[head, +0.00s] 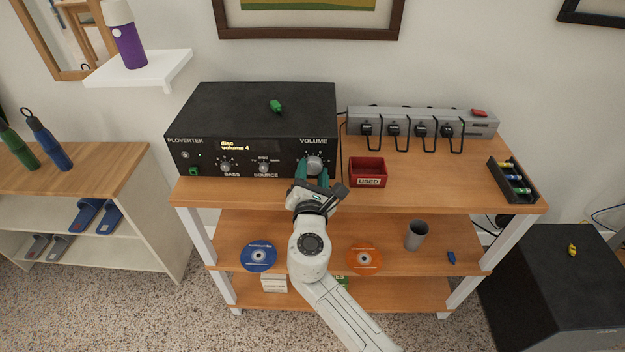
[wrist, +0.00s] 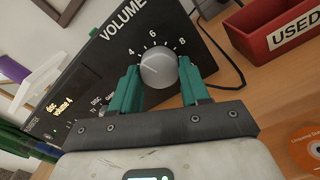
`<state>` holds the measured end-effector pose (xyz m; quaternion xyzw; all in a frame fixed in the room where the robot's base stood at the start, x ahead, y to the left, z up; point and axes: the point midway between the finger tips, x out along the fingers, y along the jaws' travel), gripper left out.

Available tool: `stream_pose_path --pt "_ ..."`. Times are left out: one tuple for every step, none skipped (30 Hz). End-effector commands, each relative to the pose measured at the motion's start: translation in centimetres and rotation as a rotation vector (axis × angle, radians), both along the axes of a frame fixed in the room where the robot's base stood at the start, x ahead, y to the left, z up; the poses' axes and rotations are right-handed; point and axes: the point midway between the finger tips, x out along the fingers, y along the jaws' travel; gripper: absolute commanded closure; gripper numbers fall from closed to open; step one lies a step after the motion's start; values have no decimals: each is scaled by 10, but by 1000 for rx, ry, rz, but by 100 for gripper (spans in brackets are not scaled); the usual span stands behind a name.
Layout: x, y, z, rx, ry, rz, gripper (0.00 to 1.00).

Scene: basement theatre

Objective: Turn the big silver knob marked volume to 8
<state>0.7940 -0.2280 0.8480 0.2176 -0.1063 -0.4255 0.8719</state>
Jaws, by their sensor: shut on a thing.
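The big silver volume knob (head: 314,163) is at the right end of the black Plovertek unit (head: 250,110). It also shows in the wrist view (wrist: 158,68), under the word VOLUME, with the numbers 4, 6 and 8 around it. The display (head: 235,146) reads "disc" and "volume 4". My gripper (head: 313,174) has its green fingers on either side of the knob, shut on it; the fingers also show in the wrist view (wrist: 160,86). The smaller bass knob (head: 225,166) and source knob (head: 263,166) are to the left.
A red box marked USED (head: 367,173) stands close to the right of the knob. A power strip (head: 420,122) with several plugs lies behind it. A small green object (head: 276,106) lies on the unit. Discs, one blue (head: 258,256) and one orange (head: 364,259), lie on the shelf below.

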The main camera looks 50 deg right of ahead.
Motion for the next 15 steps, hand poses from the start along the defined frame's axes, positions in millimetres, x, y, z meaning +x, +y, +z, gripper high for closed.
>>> stream_pose_path --pt "0 1 -4 27 -36 1 85" --pt "0 1 -4 44 -57 1 85" --pt "0 1 -4 68 -88 2 85" --pt "0 1 -4 85 -111 2 85" --pt "0 1 -4 103 -133 2 85" --pt "1 1 -4 126 -163 2 85" --pt "1 1 -4 143 -185 2 85" --pt "1 1 -4 161 -208 1 85" --pt "1 1 -4 185 -238 1 85" --pt "1 1 -3 201 -260 0 85" --pt "1 1 -4 219 -283 0 85" --pt "1 0 -4 244 -313 0 85" --pt "1 0 -3 260 -336 0 85" --pt "1 0 -3 278 -359 0 85" --pt "1 0 -3 302 -389 1 85"
